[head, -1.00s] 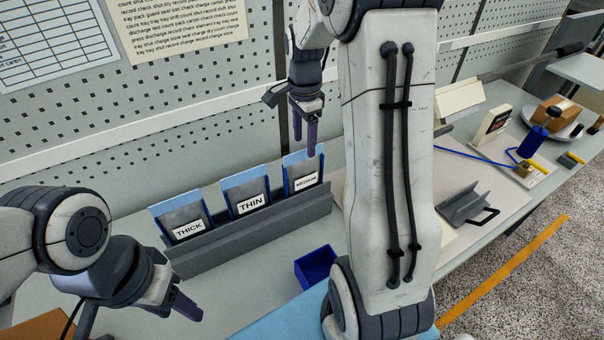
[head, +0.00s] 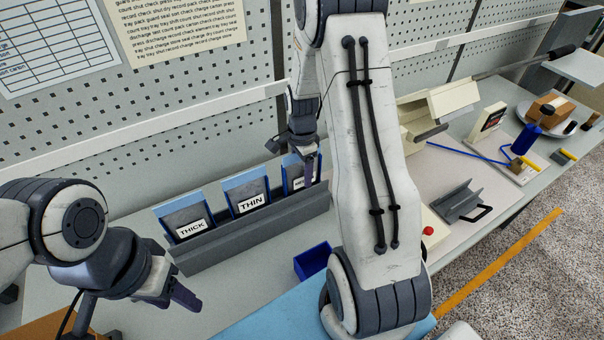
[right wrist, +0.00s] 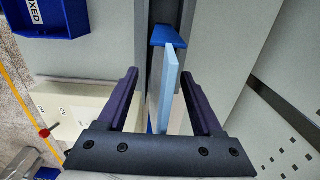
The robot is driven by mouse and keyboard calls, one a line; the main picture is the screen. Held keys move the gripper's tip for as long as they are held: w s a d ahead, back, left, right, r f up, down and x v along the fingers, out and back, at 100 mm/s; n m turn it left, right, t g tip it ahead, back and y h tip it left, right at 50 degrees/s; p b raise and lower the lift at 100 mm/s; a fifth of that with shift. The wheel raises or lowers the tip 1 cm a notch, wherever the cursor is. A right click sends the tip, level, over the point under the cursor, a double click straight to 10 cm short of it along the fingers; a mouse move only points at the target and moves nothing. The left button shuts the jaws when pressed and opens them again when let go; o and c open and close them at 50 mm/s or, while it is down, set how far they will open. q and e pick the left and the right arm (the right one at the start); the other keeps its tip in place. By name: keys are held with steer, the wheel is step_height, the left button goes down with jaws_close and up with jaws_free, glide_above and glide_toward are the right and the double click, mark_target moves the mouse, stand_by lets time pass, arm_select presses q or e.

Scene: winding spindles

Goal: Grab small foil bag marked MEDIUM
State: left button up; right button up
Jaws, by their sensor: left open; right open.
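The foil bag marked MEDIUM (head: 289,172) stands upright in the right slot of a grey rack (head: 250,232), its label now partly covered by my right gripper. My right gripper (head: 308,168) is open at the top of this bag. In the right wrist view the bag's light blue top edge (right wrist: 169,85) lies between the two open fingers (right wrist: 167,100), with a gap on each side. Bags marked THIN (head: 248,190) and THICK (head: 187,218) stand in the rack to the left. My left gripper (head: 184,297) is low at the left, apart from the rack, and looks empty.
A small blue bin (head: 312,261) stands in front of the rack. A perforated wall (head: 200,120) rises close behind it. A grey angled holder (head: 458,202) and a cream device (head: 436,110) stand on the table to the right.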

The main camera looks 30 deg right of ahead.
jaws_close()
steer(key=shift+r, duration=0.1)
